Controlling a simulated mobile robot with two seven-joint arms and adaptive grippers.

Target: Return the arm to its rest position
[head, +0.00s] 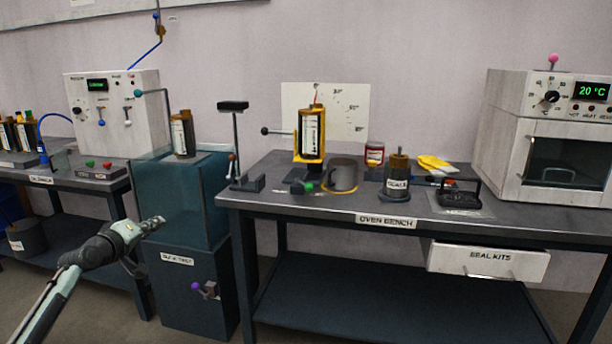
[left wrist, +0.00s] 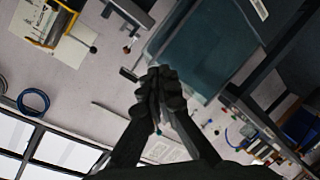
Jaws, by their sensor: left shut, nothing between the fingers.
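My left arm comes in from the lower left in the head view. Its gripper (head: 152,226) is in front of the teal test tank cabinet, apart from the benches. In the left wrist view the gripper's dark fingers (left wrist: 160,92) are closed together with nothing between them. My right gripper is not in view.
The teal tank (head: 180,205) stands between the left bench and the oven bench (head: 300,198). A knob (head: 208,290) sticks out from the cabinet's front.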

